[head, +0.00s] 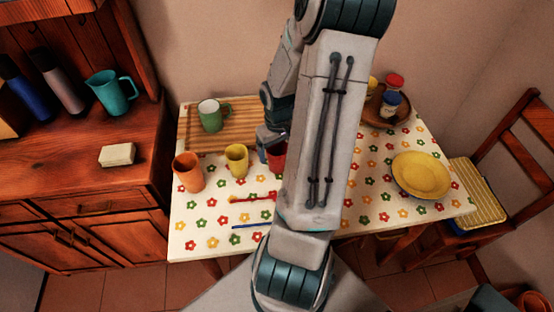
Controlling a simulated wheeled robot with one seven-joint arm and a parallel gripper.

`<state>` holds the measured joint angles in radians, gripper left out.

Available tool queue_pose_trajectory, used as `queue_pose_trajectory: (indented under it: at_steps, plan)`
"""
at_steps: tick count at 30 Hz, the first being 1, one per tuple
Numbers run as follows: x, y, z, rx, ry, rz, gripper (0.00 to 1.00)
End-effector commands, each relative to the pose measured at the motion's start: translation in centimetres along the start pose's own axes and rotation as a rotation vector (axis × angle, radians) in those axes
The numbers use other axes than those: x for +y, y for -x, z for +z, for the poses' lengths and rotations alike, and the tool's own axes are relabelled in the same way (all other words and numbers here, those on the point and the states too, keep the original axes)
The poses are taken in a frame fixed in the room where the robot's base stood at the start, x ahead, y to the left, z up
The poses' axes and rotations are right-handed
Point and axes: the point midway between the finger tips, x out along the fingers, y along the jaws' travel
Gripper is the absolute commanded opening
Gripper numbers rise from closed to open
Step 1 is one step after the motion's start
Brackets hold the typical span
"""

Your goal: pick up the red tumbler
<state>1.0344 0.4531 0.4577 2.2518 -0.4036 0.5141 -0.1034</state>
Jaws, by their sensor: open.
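A red tumbler (278,157) stands on the flowered tablecloth near the middle of the table. Only its left part shows, as my arm covers the rest. My gripper (267,146) is over the table at the tumbler's upper left, close to it in the picture. My gripper is open, with its fingers small and partly hidden by my arm. I cannot tell whether the fingers touch or surround the tumbler.
An orange tumbler (188,172) and a yellow cup (237,160) stand left of the red tumbler. Behind them, a green mug (213,115) stands on a wooden board (243,137). A yellow plate (422,175) lies at the right. A brown tray (373,117) holds jars.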

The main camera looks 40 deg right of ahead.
Motion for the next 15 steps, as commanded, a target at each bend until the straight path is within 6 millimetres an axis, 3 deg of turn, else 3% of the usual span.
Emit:
queue_pose_trajectory:
  at_steps: [6, 14, 15]
  plan:
    - [-0.1, -2.5, -0.1, 0.000, 0.002, 0.000, 0.85]
    - [0.0, -2.6, -0.1, 0.001, 0.001, 0.001, 0.85]
    - [0.0, -2.6, -0.1, 0.001, 0.001, 0.001, 0.74]
